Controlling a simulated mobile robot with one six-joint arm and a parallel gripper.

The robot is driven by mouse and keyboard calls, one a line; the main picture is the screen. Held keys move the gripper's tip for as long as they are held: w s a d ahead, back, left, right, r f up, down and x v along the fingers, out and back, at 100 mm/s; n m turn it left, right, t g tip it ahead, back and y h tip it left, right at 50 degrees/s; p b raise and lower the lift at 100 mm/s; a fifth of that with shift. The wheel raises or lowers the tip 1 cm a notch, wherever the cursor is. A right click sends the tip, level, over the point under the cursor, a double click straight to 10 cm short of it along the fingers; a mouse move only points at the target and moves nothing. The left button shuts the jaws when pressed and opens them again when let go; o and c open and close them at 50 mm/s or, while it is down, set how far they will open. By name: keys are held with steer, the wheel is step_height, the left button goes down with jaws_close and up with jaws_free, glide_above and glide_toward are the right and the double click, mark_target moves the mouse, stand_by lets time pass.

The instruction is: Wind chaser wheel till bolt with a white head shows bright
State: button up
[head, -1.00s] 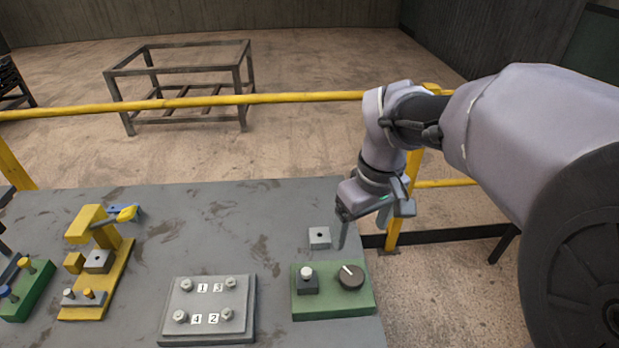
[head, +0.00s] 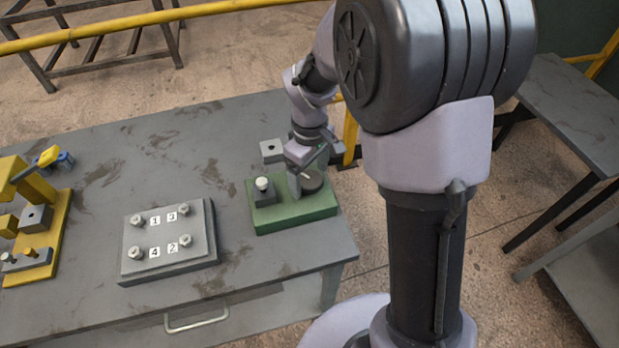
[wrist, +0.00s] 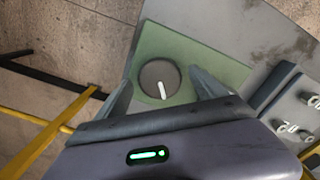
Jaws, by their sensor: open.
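The chaser wheel is a dark round knob (head: 311,181) with a white pointer line, on the right part of a green base (head: 295,215). The bolt with a white head (head: 262,184) stands in a dark block on the left of the same base; its head looks pale. My gripper (head: 303,186) is over the knob, its fingers pointing down. In the wrist view the knob (wrist: 159,79) lies between the two spread fingers, which do not visibly touch it. The white-headed bolt is not seen in the wrist view.
A grey plate (head: 128,268) with several bolts and number labels lies left of the green base. A small grey block with a hole (head: 271,151) sits behind the base. A yellow fixture (head: 55,215) stands at the far left. A yellow rail (head: 220,8) runs behind the table.

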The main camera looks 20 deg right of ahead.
steer(key=shift+c, duration=0.4)
steer(key=c, duration=1.3)
steer(key=m, duration=0.5)
steer(key=shift+p, duration=0.4)
steer(key=m, duration=0.4)
steer(key=shift+m, duration=0.3)
steer(key=m, duration=0.5)
steer(key=shift+m+b, duration=0.65)
steer(key=shift+m, duration=1.75)
